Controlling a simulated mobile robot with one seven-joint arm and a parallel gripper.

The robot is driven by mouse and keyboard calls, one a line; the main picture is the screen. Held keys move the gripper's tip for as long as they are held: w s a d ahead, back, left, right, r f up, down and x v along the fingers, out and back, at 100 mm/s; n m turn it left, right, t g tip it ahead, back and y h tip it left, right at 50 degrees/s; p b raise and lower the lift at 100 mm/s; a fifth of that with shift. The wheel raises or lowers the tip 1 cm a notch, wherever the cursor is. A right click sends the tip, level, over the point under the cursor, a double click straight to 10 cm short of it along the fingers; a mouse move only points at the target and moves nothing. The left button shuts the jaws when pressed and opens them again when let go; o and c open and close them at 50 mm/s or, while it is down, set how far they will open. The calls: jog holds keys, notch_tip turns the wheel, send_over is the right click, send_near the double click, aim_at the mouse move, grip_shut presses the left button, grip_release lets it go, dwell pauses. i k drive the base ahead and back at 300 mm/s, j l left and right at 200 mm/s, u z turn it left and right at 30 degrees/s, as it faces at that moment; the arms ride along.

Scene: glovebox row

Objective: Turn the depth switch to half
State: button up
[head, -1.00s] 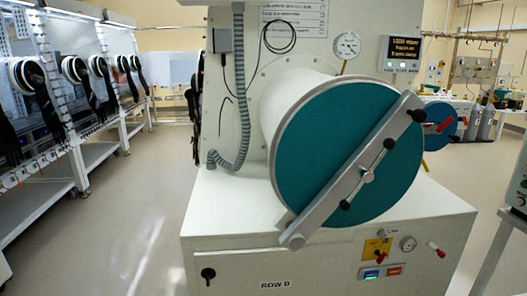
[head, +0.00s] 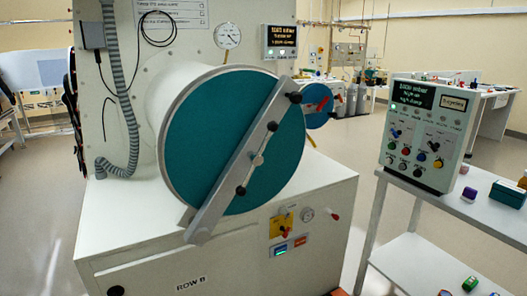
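A grey-white control box (head: 428,135) stands on a side table at the right of the head view. It has a dark display (head: 412,94) with pale text, a small white label, a row of small lamps and several coloured buttons and small switches (head: 396,132). The lettering by the switches is too small to read, so I cannot tell which one is the depth switch or how it is set. My gripper is not in view.
A large antechamber with a teal round door (head: 215,135) and a diagonal grey bar stands on a white cabinet (head: 240,245) at centre-left. The side table (head: 395,190) also bears small coloured boxes. Free floor shows between cabinet and table.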

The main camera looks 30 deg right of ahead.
aim_at(431, 146)
jog(key=z, duration=1.8)
